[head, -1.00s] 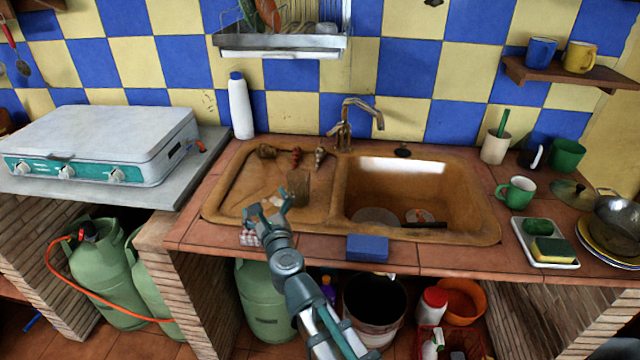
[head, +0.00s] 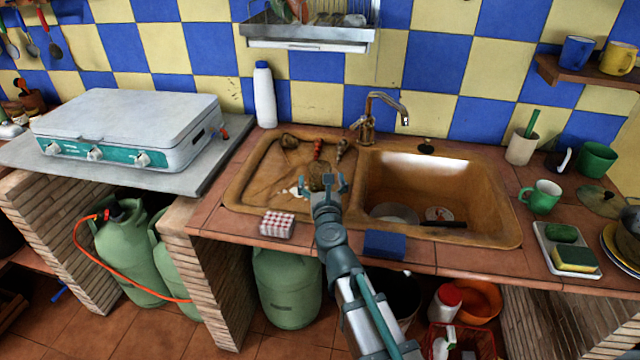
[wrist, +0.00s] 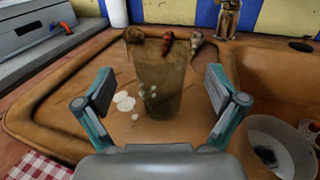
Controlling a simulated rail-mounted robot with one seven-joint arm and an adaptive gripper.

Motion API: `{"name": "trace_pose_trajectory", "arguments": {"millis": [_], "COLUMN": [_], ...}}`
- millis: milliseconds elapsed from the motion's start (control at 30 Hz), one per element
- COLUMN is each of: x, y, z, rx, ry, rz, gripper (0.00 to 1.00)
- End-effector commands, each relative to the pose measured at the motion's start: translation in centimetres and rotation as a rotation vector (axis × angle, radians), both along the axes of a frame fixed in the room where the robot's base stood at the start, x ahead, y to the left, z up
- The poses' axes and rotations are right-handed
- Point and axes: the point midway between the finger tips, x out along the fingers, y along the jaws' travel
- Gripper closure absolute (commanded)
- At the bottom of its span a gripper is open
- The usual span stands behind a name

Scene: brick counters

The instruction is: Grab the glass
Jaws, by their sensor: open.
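The glass (wrist: 157,85) is a brownish, see-through tumbler standing upright on the sink's drainboard (wrist: 65,105). In the wrist view it is in the middle, between and a little beyond the open fingers of my gripper (wrist: 158,105). The fingers do not appear to touch it. In the head view my gripper (head: 322,185) is at the front of the drainboard and the glass (head: 320,175) is mostly hidden behind it.
Small objects (head: 317,148) lie along the drainboard's back edge, with a faucet (head: 368,118) nearby. The basin (head: 440,190) on the right holds dishes.

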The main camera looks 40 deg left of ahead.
Motion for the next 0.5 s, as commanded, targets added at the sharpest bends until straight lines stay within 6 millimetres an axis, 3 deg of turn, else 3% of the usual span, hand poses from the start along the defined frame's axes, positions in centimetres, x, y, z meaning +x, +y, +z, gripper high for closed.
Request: {"name": "trace_pose_trajectory", "arguments": {"millis": [300,500], "x": [3.1,3.5], "y": [3.0,3.3], "z": [-0.2,-0.2], "rx": [0.0,0.0], "ry": [0.0,0.0], "rz": [0.0,0.001], "gripper": [0.05,0.05]}}
